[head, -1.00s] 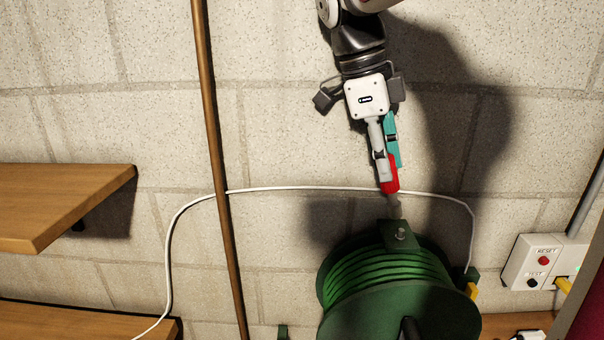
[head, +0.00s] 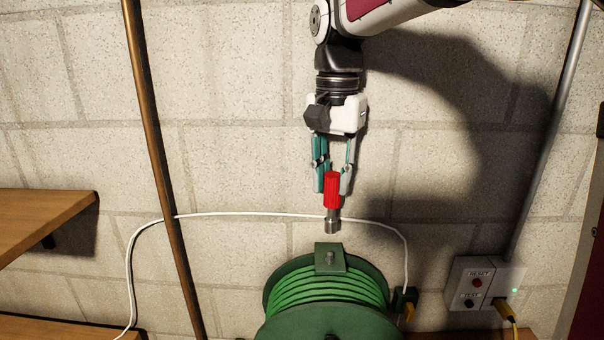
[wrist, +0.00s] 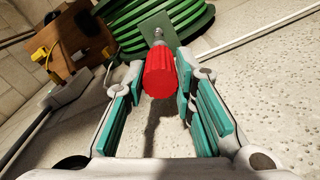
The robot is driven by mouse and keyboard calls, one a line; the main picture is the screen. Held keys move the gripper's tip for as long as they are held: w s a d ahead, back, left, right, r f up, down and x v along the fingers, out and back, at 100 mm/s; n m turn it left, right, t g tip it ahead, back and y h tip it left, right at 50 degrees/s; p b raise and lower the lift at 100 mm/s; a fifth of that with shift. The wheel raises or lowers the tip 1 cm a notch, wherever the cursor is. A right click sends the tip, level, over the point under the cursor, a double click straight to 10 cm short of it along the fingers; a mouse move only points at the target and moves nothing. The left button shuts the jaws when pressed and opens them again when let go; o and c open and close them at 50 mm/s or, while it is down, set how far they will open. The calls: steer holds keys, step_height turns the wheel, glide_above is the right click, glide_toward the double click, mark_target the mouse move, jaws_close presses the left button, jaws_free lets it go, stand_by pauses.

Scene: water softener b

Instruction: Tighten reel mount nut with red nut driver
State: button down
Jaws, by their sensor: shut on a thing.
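The red nut driver (head: 332,190) is held by its handle in my gripper (head: 332,180), with its metal socket (head: 332,226) pointing down. In the wrist view the red handle (wrist: 160,75) sits between the two fingertips and hides its own socket. The green hose reel (head: 325,295) is below, with a green mount plate (head: 331,252) on top. The mount nut (head: 330,258) is a small metal piece on that plate; it also shows in the wrist view (wrist: 158,34). In the head view the socket is above the plate, with a gap between them.
A white cable (head: 260,213) runs along the wall behind the driver. A brown pipe (head: 160,170) stands left, near wooden shelves (head: 45,220). A RESET/TEST outlet box (head: 478,283) with a yellow plug (head: 505,308) is at right. The wall around my gripper is bare.

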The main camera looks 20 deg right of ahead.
mark_target(332, 219)
steer(key=shift+d+r+n, duration=0.1)
steer(key=shift+r+n, duration=0.05)
steer(key=shift+n, duration=0.35)
steer(key=shift+s, duration=0.1)
steer(key=shift+f, duration=2.3)
steer(key=shift+f, duration=1.25)
steer(key=shift+m, duration=0.5)
steer(key=shift+r+p, duration=0.75)
steer(key=shift+r, duration=1.85)
